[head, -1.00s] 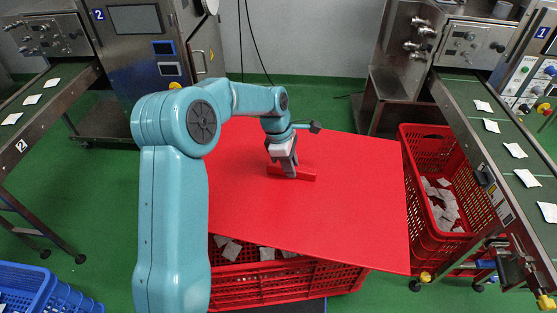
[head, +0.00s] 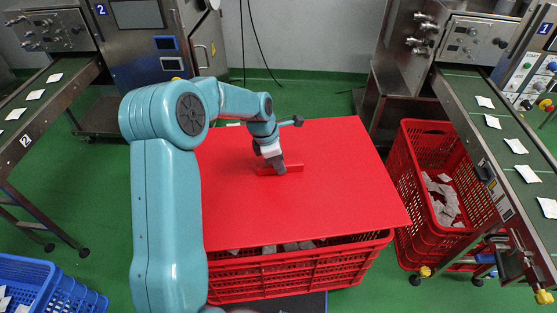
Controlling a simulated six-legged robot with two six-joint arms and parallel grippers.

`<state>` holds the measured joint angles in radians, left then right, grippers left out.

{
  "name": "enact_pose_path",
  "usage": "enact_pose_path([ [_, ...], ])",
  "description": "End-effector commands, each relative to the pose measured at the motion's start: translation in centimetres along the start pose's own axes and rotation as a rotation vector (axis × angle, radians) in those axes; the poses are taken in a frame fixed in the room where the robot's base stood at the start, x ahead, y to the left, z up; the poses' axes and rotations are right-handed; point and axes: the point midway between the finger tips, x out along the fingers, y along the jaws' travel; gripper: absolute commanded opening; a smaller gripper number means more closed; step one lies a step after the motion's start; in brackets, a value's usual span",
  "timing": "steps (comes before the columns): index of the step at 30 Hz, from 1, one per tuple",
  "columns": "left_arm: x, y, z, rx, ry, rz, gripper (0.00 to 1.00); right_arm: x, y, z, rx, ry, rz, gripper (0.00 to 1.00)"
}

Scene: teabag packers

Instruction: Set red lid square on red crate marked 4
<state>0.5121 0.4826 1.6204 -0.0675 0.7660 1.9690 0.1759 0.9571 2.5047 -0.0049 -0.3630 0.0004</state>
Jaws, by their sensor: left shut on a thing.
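The red lid (head: 330,190) is a wide flat sheet with a raised red bar handle (head: 294,168) near its middle. My left gripper (head: 279,170) is shut on this handle from above. The lid is over a red crate (head: 290,278), whose slatted front wall shows below the lid's near edge. Pale teabags (head: 290,246) show in the narrow gap between lid and crate. The lid's near edge runs about parallel to the crate's front rim, and its right corner sticks out past the crate. No number 4 shows on this crate. My right gripper is not in view.
Another red crate (head: 408,190) with teabags stands close at the right, beside conveyor 1 (head: 500,140). A blue crate (head: 45,285) is at the lower left. Conveyor 2 (head: 50,110) runs along the left. Green floor (head: 100,190) is clear left of my arm.

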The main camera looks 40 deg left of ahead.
Motion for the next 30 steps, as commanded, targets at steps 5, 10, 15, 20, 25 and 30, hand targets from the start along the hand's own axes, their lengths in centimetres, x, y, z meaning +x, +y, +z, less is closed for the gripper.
enact_pose_path([
  [5,1.9,0.1,-0.5,0.0,-0.001,0.002,0.0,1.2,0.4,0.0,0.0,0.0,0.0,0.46],
  [10,3.6,0.0,-1.0,0.0,-0.001,0.001,0.0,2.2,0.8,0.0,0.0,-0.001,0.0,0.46],
  [15,4.6,0.1,-1.3,0.0,-0.002,0.003,0.0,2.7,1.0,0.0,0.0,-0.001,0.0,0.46],
  [20,4.8,0.1,-1.3,0.0,-0.002,0.003,0.0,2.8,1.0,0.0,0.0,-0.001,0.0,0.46],
  [25,4.8,0.1,-1.3,0.0,-0.002,0.003,0.0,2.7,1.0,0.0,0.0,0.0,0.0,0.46],
  [30,4.8,0.1,-1.3,0.001,-0.001,0.003,0.0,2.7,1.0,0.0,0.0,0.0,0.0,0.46],
])
